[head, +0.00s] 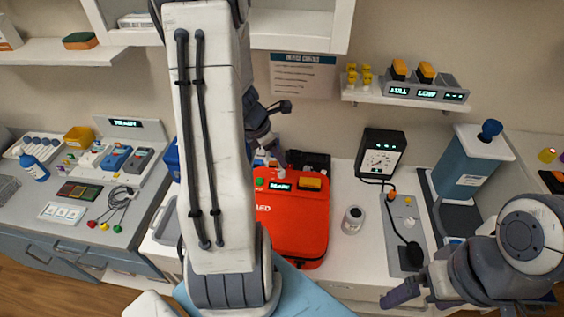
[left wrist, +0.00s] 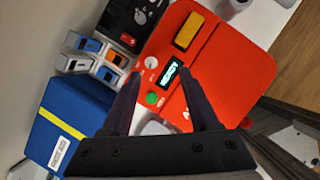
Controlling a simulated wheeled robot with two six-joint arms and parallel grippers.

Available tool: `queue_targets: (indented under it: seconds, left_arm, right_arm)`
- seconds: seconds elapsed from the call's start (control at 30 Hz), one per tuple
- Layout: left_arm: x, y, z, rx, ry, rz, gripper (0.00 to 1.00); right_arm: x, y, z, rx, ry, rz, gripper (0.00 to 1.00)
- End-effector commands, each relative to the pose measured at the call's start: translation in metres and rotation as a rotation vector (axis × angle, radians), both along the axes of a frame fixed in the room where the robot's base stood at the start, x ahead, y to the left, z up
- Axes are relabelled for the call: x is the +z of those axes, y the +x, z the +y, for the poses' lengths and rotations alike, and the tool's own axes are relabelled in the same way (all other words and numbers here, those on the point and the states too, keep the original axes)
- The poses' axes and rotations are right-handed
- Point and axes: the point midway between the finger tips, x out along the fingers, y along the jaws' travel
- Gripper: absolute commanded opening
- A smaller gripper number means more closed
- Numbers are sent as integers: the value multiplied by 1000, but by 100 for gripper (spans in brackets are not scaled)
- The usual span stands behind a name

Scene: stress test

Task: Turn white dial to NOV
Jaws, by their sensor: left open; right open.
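A white dial (left wrist: 152,62) sits on the red AED case (left wrist: 215,75), beside a lit display and a green button. In the left wrist view it shows between my left gripper's spread fingertips (left wrist: 157,73); I cannot tell whether they touch it. No NOV mark is readable. In the head view my left gripper (head: 279,160) is over the back of the red case (head: 292,225), largely hidden behind my arm. It is open and empty. My right gripper (head: 412,296) is open and empty at the front right, apart from the case.
A blue box (left wrist: 70,125) with a yellow stripe and several small white-framed devices stand beside the case. A white round container (head: 353,220), a gauge box (head: 382,157) and a grey panel (head: 407,240) stand to its right. A shelf (head: 405,97) hangs above.

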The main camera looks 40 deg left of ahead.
Motion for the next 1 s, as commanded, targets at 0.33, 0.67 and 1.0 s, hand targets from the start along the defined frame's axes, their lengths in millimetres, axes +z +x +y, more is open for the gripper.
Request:
queue_targets:
  seconds: [0.33, 0.67, 1.0]
  left_arm:
    - [-36, 2, 19, 140, -27, 12, 61]
    - [-88, 24, 13, 137, -27, 10, 61]
    - [-101, 31, 12, 136, -24, 8, 61]
  right_arm:
    - [-9, 0, 0, -1, 0, 0, 100]
    - [-29, 0, 0, -5, 0, 0, 100]
    - [-33, 0, 0, -6, 0, 1, 100]
